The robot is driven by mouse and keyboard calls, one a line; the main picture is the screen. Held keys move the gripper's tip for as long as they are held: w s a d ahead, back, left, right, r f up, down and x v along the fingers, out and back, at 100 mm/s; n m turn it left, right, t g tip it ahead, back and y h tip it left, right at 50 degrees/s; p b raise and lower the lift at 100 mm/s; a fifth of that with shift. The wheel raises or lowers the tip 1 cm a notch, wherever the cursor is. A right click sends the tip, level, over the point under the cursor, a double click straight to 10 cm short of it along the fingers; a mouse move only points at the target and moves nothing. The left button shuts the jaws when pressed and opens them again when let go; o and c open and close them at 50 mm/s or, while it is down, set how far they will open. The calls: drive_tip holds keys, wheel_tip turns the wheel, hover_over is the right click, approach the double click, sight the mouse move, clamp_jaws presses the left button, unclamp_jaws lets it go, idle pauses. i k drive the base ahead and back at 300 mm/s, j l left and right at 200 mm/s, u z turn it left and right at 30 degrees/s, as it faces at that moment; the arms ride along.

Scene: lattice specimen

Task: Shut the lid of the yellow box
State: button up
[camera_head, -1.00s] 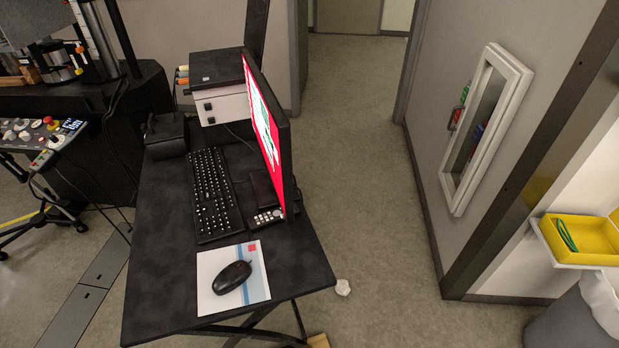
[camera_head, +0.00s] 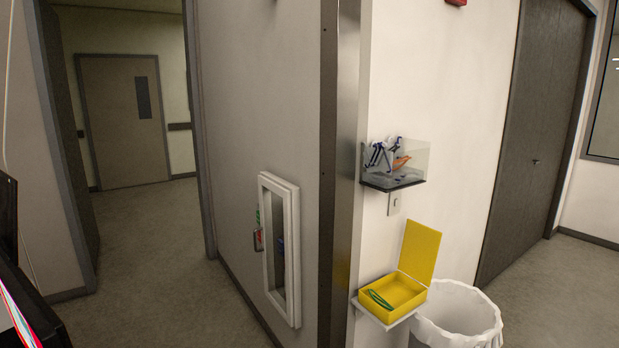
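The yellow box (camera_head: 393,305) sits on a small white shelf (camera_head: 397,320) fixed to the white wall, right of the wall corner. Its yellow lid (camera_head: 420,251) stands raised, hinged on the box's right side. A green looped item (camera_head: 380,299) lies inside the box, partly over the near left rim. My gripper is not in the picture.
A white-lined bin (camera_head: 458,318) stands just right of and below the shelf. A clear holder (camera_head: 396,165) is mounted on the wall above. A white-framed cabinet (camera_head: 280,248) is on the grey wall to the left. A desk monitor (camera_head: 25,310) edges in at lower left.

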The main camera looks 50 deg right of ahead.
sight(420, 245)
drive_tip(key=k+l, duration=0.1)
drive_tip(key=l, duration=0.5)
drive_tip(key=k+l+u, duration=0.1)
drive_tip(key=l, duration=0.5)
drive_tip(key=k+l, duration=0.15)
drive_tip(key=l, duration=0.45)
drive_tip(key=k+l+u, duration=0.1)
drive_tip(key=l, duration=0.5)
drive_tip(key=k+l, duration=0.15)
drive_tip(key=l, duration=0.4)
drive_tip(key=k+l+u, duration=0.1)
drive_tip(key=l, duration=0.5)
drive_tip(key=k+l, duration=0.25)
drive_tip(key=l, duration=0.3)
drive_tip(key=k+l+u, duration=0.1)
drive_tip(key=l, duration=0.45)
drive_tip(key=k+l, duration=0.3)
drive_tip(key=l, duration=0.2)
drive_tip(key=k+l+u, duration=0.1)
drive_tip(key=k+l, duration=0.25)
drive_tip(key=l, duration=0.15)
drive_tip(key=k+l, duration=0.3)
drive_tip(key=l, duration=0.15)
drive_tip(key=l+u, duration=0.05)
